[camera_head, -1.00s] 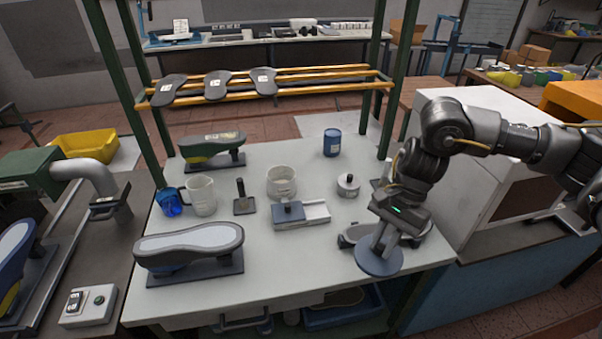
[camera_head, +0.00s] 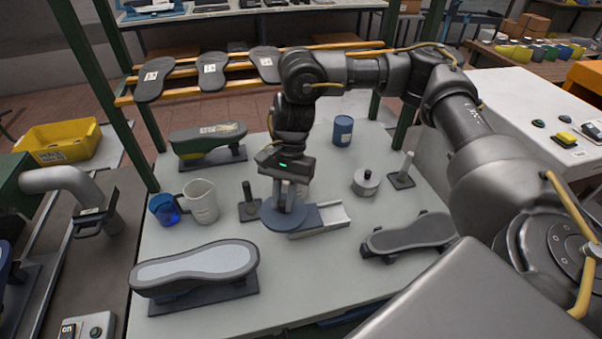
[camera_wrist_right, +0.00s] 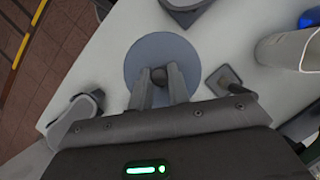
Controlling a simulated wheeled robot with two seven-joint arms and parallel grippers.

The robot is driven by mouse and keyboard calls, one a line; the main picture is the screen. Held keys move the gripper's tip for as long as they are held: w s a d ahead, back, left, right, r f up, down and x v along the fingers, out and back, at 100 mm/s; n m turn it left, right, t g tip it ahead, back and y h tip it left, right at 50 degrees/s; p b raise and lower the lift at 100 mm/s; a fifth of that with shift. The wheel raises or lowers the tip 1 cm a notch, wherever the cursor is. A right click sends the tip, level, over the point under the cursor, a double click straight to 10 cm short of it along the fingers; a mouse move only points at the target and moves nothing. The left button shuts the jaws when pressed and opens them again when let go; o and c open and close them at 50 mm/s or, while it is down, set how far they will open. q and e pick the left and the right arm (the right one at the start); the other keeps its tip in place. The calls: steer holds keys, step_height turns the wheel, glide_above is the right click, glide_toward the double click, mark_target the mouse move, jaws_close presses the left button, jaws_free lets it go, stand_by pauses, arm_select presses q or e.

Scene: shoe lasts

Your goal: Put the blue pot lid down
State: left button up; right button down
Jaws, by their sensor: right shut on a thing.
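The blue pot lid (camera_head: 283,221) is a flat round disc, roughly level, held above the white workbench. My right gripper (camera_head: 288,203) points down from above and is shut on its knob. In the right wrist view, the fingers (camera_wrist_right: 161,85) close on the dark knob in the middle of the lid (camera_wrist_right: 150,52). The lid hides part of the bench and covers the left end of a grey sliding fixture (camera_head: 320,219) in the head view. I cannot tell the exact gap below it. My left gripper is not in view.
A black-handled stamp (camera_head: 248,208), a white pitcher (camera_head: 202,201) and a blue cup (camera_head: 163,208) stand left of the lid. A shoe last (camera_head: 195,268) lies in front. A round weight (camera_head: 366,182) and blue can (camera_head: 343,130) stand right. Bare bench lies at front centre.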

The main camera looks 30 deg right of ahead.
steer(key=w+d+f+m+t+b, duration=0.3)
steer(key=w+d+m+b, duration=0.35)
steer(key=d, duration=0.55)
steer(key=w+d+f+m+t+b, duration=0.2)
steer(key=w+d+m+b, duration=0.3)
steer(key=w+d+m, duration=0.5)
steer(key=s+f, duration=0.1)
steer(key=d+f+n+b, duration=0.1)
steer(key=f, duration=0.1)
steer(key=s+f+n, duration=0.1)
steer(key=f, duration=0.1)
steer(key=shift+s+d+f+n+b, duration=0.2)
steer(key=shift+s+d+n+b, duration=0.1)
steer(key=shift+d, duration=0.1)
steer(key=shift+w+f, duration=0.1)
steer(key=shift+f, duration=0.45)
step_height(320, 180, down, 4)
steer(key=shift+r+p, duration=0.25)
steer(key=shift+p, duration=0.1)
